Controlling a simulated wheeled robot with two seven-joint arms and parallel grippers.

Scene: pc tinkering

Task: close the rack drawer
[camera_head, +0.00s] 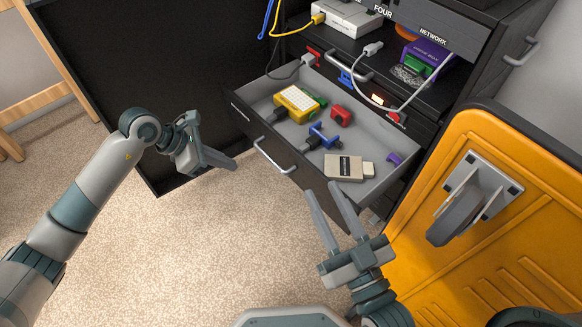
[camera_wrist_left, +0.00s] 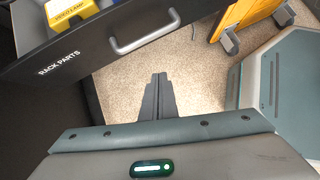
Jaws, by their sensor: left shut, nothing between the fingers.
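The rack drawer (camera_head: 256,119) is pulled out of the black rack, its grey inside showing several small parts. Its front carries a metal handle (camera_head: 272,158), and the left wrist view shows the front labelled RACK PARTS (camera_wrist_left: 60,64) with the handle (camera_wrist_left: 146,36). My left gripper (camera_head: 232,163) is shut and empty, left of the drawer's handle and apart from it. In the left wrist view its shut fingers (camera_wrist_left: 159,80) point toward the floor area below the handle. My right gripper (camera_head: 320,190) is open and empty, in front of the drawer's near right corner, its fingers apart.
In the drawer lie a yellow block (camera_head: 297,103), a red part (camera_head: 341,115), a blue part (camera_head: 323,136) and a beige box (camera_head: 344,168). A cable hangs over the drawer's back right. A yellow panel (camera_head: 500,240) stands at right. Carpet (camera_head: 210,230) in front is clear.

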